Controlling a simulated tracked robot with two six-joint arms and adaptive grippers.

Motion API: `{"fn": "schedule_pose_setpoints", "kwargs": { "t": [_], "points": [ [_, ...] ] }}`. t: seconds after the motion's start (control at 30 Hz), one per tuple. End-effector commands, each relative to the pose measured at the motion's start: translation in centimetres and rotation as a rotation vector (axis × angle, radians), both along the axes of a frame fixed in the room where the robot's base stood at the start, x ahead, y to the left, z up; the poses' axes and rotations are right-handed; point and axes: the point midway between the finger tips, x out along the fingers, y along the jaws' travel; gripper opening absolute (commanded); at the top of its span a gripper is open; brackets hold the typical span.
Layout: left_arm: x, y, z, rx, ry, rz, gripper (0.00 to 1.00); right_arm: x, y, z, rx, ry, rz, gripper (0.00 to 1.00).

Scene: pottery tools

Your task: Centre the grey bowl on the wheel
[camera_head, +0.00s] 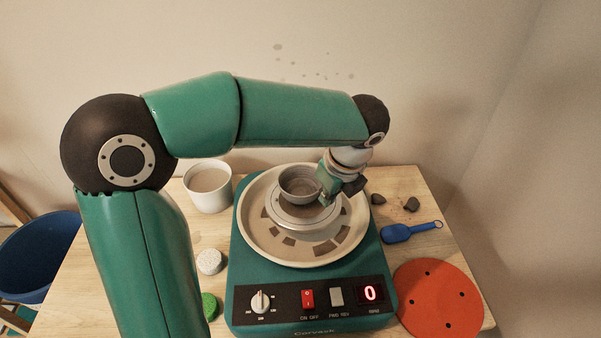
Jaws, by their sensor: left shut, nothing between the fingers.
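The grey bowl (298,187) sits upright on the wheel (302,216), toward the back of the round wheel head. The wheel head stands inside a cream splash pan (262,246) on a green machine. My left gripper (326,203) comes down over the wheel from the right side of the bowl. It is shut and empty, with its fingertips low beside the bowl's right wall. I cannot tell whether they touch the bowl. Part of the wheel's right side is hidden behind the gripper. My right gripper is not in view.
A white cup (208,187) stands at the back left of the wooden table. A white sponge (210,262) and a green disc (209,305) lie left of the machine. A blue scoop (398,233), dark clay lumps (411,204) and an orange disc (438,296) lie to the right.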

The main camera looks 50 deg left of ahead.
Motion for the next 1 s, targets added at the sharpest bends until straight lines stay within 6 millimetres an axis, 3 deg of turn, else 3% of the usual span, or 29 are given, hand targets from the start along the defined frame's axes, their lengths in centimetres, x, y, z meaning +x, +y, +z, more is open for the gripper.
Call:
{"fn": "schedule_pose_setpoints", "kwargs": {
  "t": [0.13,0.27,0.53,0.7,0.8,0.87,1.0],
  "points": [
    [0.2,0.3,1.6,-0.042,-0.093,0.389,0.00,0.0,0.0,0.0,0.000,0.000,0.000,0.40],
    [1.6,0.5,4.2,-0.109,-0.209,0.824,0.00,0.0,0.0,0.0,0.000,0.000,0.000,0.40],
    [6.0,4.2,8.5,-0.235,-0.369,1.837,0.00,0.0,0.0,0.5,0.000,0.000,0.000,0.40],
    [8.8,9.8,9.4,-0.273,-0.416,2.515,0.00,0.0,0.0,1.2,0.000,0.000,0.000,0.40],
    [9.7,13.9,8.7,-0.272,-0.422,2.793,0.00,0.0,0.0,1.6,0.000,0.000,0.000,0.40],
    [9.9,16.6,7.7,-0.269,-0.423,2.882,0.00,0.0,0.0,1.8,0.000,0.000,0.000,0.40],
    [9.0,22.0,3.8,-0.199,-0.430,2.998,0.00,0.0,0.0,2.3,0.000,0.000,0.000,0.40]
  ]
}}
